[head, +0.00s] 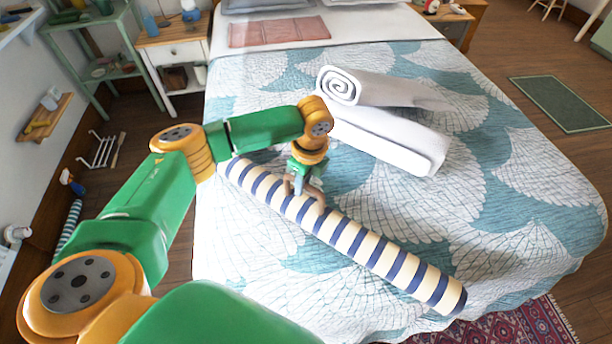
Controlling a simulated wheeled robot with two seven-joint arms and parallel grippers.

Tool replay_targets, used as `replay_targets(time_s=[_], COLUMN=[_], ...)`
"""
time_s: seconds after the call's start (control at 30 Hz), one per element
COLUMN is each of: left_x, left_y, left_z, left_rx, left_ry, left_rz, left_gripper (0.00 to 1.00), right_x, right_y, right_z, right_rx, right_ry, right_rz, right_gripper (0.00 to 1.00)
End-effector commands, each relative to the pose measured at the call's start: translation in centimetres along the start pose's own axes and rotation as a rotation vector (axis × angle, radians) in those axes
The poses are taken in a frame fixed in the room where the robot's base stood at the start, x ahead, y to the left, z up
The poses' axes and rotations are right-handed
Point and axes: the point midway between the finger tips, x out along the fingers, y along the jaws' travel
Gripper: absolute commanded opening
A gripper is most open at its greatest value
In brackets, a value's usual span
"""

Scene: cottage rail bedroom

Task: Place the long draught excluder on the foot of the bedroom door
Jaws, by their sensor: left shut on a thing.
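The long draught excluder (345,235) is a cream roll with navy stripes. It runs diagonally over the near part of the bed, from near my left forearm to the bed's front edge. I cannot tell whether it rests on the quilt or is slightly raised. My left gripper (299,187) points down at its upper middle, shut on it at what looks like a brown loop handle. A shorter teal-and-white striped roll (70,225) lies on the floor at the far left. My right gripper and the bedroom door are not in view.
The bed (520,190) fills the middle, with two white rolled towels (385,138) behind the excluder. A white nightstand (175,52) and a green shelf unit (95,45) stand back left. A white rack (100,150) lies left. Wooden floor is open at right, with a green mat (560,103).

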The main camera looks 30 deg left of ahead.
Motion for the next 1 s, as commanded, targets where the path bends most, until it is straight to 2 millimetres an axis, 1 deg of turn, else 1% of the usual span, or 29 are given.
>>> replay_targets(time_s=[0.13,0.33,0.37,0.4,0.47,0.73,0.8,0.87,0.97,1.0], left_x=[1.0,1.1,1.2,1.2,1.2,1.1,0.7,-0.3,-3.0,-4.2], left_y=[0.0,0.0,0.0,0.0,0.0,0.0,0.0,-0.1,-0.1,-0.1], left_z=[-0.1,-0.2,-0.2,-0.2,-0.2,-0.2,-0.2,-0.2,-0.2,-0.2], left_rx=[0.000,0.000,0.000,0.000,0.000,0.000,-0.001,-0.001,0.000,0.000], left_ry=[0.000,0.000,0.000,0.000,0.000,0.000,0.000,0.001,0.001,0.001], left_rz=[-0.001,-0.002,0.001,0.001,0.001,0.001,0.000,-0.003,-0.005,-0.006], left_gripper=[0.00,0.00,0.22,0.33,0.49,0.49,0.49,0.49,0.49,0.49], right_x=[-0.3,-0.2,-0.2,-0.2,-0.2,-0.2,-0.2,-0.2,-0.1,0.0], right_y=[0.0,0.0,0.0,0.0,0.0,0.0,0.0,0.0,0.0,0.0], right_z=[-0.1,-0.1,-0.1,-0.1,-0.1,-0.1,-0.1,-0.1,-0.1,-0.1], right_rx=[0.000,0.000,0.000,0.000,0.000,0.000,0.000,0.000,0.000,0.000], right_ry=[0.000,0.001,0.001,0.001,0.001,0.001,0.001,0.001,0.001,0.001], right_rz=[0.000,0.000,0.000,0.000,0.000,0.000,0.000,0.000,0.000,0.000], right_gripper=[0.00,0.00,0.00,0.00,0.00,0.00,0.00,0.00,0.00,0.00])
